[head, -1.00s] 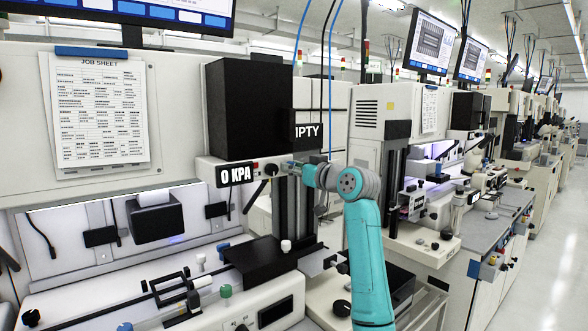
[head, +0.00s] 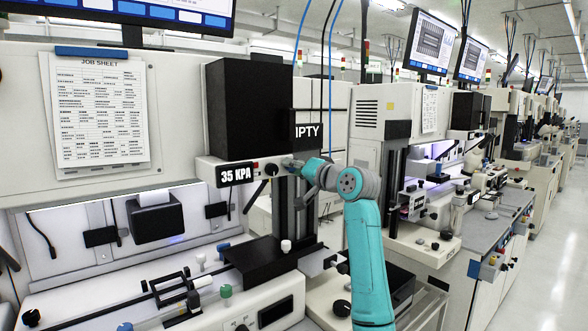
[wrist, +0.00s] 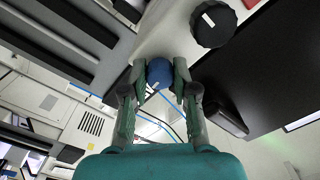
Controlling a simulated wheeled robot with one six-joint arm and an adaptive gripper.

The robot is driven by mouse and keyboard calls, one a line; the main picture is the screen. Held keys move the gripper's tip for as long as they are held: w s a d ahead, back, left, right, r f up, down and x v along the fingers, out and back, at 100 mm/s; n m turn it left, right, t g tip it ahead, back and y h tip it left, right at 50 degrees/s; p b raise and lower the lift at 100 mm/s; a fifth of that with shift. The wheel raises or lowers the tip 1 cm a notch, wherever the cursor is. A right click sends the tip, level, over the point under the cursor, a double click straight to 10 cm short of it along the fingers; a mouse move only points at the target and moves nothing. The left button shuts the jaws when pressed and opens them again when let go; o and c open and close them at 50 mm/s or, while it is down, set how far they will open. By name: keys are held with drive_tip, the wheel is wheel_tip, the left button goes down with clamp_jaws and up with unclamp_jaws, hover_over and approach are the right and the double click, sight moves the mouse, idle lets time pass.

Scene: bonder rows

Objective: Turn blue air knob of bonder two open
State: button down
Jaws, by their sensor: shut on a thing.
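The blue air knob (wrist: 160,73) is between my gripper's two fingers in the wrist view. My gripper (wrist: 158,78) is shut on it, one finger on each side, and a small white mark shows on the knob's face. In the head view my gripper (head: 291,163) is at the right end of the white control box under the black housing, and it mostly hides the knob. The pressure display (head: 236,174) beside it reads 35 KPA.
A black knob (wrist: 213,24) and a red button (wrist: 250,3) sit close to my gripper in the wrist view. A dark column (head: 290,208) stands below my gripper. An aisle (head: 530,240) lies open at the right.

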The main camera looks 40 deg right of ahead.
drive_tip(key=shift+f+m, duration=0.1)
drive_tip(key=shift+m, duration=0.4)
drive_tip(key=c, duration=0.9)
unclamp_jaws()
drive_tip(key=s, duration=1.2)
drive_tip(key=shift+d, duration=0.2)
